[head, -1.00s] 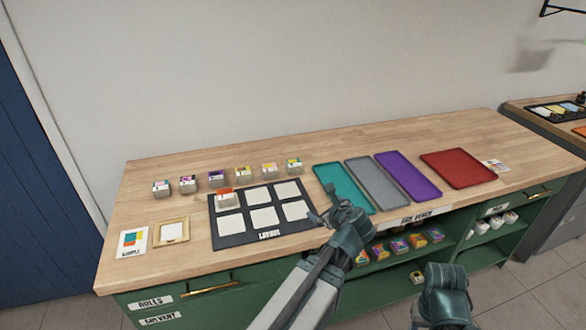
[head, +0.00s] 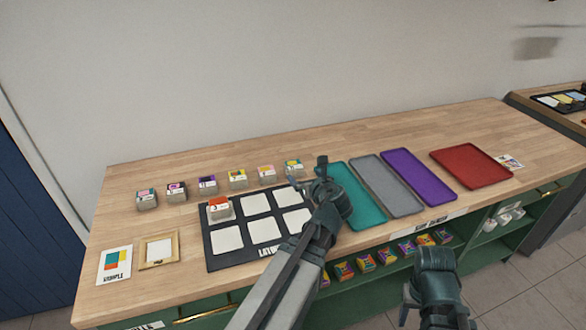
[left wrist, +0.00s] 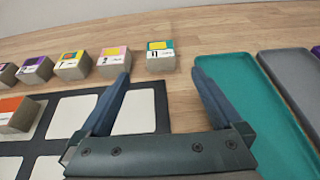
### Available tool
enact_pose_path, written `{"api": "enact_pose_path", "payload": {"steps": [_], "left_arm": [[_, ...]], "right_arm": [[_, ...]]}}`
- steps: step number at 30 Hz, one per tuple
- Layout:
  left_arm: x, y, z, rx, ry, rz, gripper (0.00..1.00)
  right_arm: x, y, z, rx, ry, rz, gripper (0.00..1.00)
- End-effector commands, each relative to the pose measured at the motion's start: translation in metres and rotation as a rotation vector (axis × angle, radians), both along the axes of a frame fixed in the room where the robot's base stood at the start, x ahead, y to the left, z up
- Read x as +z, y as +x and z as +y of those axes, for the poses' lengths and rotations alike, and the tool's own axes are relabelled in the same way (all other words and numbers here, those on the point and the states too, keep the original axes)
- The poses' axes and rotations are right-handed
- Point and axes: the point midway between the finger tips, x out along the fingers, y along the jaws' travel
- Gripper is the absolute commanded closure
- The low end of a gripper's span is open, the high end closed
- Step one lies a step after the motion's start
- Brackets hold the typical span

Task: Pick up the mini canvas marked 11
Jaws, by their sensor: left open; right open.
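The mini canvas marked 11 (head: 293,169) is a small block with a teal and yellow top. It stands at the right end of the back row on the wooden counter. In the left wrist view the canvas (left wrist: 160,57) sits ahead of my left gripper (left wrist: 161,76), roughly centred between its fingertips but beyond them. My left gripper (head: 318,172) is open and empty, above the counter near the layout board's right edge. My right gripper (head: 430,310) hangs low in front of the counter, open, its fingers hardly visible.
Several other mini canvases (head: 237,180) stand in a row to the left. A black layout board (head: 284,251) holds white squares and one canvas (head: 219,208) with an orange top. A teal tray (head: 357,199) lies close on the right, then grey, purple and red trays.

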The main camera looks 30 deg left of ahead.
Motion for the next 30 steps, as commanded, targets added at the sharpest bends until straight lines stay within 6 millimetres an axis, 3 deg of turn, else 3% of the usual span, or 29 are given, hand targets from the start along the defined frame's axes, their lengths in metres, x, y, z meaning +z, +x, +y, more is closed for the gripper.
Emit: {"api": "enact_pose_path", "payload": {"steps": [10, 23, 30], "left_arm": [[-0.028, 0.041, 0.044, 0.004, -0.001, -0.001, 0.00], [-0.033, 0.050, 0.055, 0.001, -0.002, -0.001, 0.00], [-0.052, 0.068, 0.072, 0.002, -0.001, -0.001, 0.00]], "right_arm": [[-0.028, 0.000, 0.000, 0.000, 0.000, 0.000, 0.50], [-0.033, 0.000, 0.000, 0.000, 0.000, 0.000, 0.50], [-0.052, 0.000, 0.000, 0.000, 0.000, 0.000, 0.50]]}}
